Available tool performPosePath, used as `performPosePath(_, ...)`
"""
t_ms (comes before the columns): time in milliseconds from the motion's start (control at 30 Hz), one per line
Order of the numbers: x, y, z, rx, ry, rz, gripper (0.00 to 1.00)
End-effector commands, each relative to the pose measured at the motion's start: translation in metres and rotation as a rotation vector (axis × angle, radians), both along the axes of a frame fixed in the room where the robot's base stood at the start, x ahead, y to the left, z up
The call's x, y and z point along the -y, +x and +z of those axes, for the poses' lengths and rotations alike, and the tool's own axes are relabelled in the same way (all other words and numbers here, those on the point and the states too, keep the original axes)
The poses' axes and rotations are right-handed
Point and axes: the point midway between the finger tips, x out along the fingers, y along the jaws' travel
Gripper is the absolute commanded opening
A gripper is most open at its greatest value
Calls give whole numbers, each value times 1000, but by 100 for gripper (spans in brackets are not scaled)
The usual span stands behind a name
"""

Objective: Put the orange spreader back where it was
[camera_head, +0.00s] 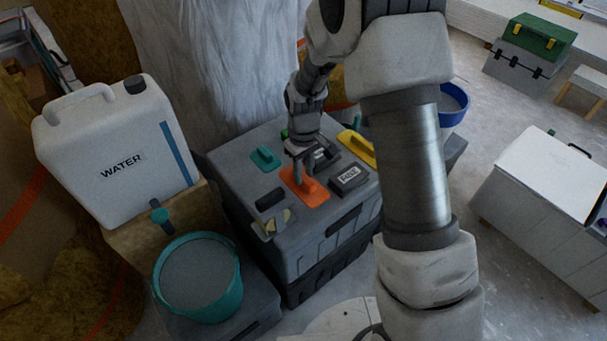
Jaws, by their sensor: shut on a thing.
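The orange spreader (312,193) is a flat orange plate with a raised handle. It is at the middle of the grey tool chest's top (240,150). My gripper (302,177) points down over it, its fingers shut on the spreader's handle. The gripper hides part of the handle. I cannot tell whether the plate rests on the chest or is slightly raised.
Around it on the chest lie a teal float (265,158), a yellow tool (357,149), a dark labelled box (349,178), a dark block (270,199) and a small scraper (272,224). A white water canister (110,160) and a teal bucket (197,278) stand left.

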Motion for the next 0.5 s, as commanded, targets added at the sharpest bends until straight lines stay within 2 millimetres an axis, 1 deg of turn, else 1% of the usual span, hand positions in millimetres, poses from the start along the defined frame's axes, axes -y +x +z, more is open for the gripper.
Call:
performPosePath(67, 5, 0, 3, 1, 1, -2, 0)
performPosePath(167, 17, -3, 10, 0, 1, -7, 0)
performPosePath(500, 79, -24, 39, -1, 4, -9, 0)
